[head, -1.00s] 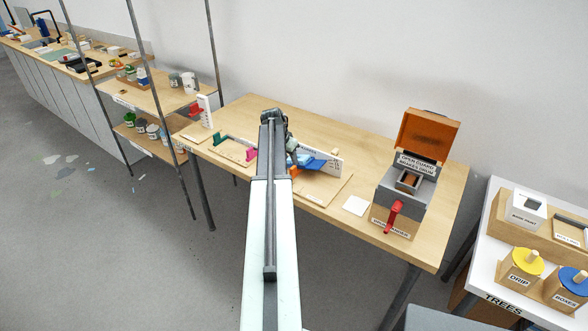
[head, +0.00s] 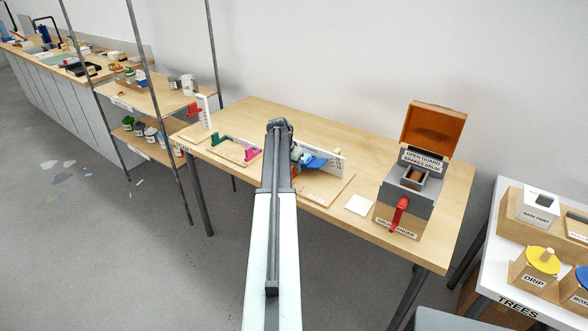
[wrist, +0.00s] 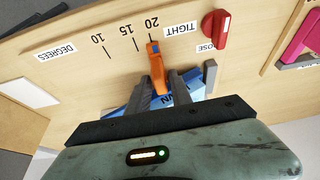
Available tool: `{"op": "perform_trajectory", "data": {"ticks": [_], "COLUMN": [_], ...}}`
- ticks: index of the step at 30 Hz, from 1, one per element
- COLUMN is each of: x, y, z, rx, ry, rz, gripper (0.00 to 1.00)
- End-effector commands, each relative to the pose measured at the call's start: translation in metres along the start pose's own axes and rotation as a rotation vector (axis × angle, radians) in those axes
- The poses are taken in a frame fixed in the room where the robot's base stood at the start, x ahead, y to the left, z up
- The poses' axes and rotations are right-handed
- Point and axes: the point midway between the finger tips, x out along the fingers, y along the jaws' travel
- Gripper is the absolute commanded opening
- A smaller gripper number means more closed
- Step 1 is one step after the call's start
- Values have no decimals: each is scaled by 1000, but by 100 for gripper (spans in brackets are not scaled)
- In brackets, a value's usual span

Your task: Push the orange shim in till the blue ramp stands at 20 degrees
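The orange shim (wrist: 157,72) stands between the two fingers of my gripper (wrist: 164,82) in the wrist view, and both fingers appear to touch it. Its far end is beside the 20 line of the printed degree scale (wrist: 128,44). The blue ramp (wrist: 190,92) lies just behind the shim, partly covered by my fingers and wrist. In the head view the blue ramp (head: 317,162) shows to the right of my gripper (head: 297,155). The ramp's angle cannot be read clearly.
A red knob (wrist: 216,28) sits by the TIGHT label, right of the scale. A white card (head: 359,204) and the drum sander (head: 405,195) with its raised orange lid stand right of the ramp board. A pink and green fixture (head: 234,148) is to the left.

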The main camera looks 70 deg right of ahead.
Motion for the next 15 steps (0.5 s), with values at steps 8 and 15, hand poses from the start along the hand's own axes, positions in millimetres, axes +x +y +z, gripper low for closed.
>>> {"op": "perform_trajectory", "data": {"ticks": [8,15], "x": [0,0], "y": [0,0], "z": [0,0], "rx": [0,1], "ry": [0,0], "rz": [0,0], "gripper": [0,0]}}
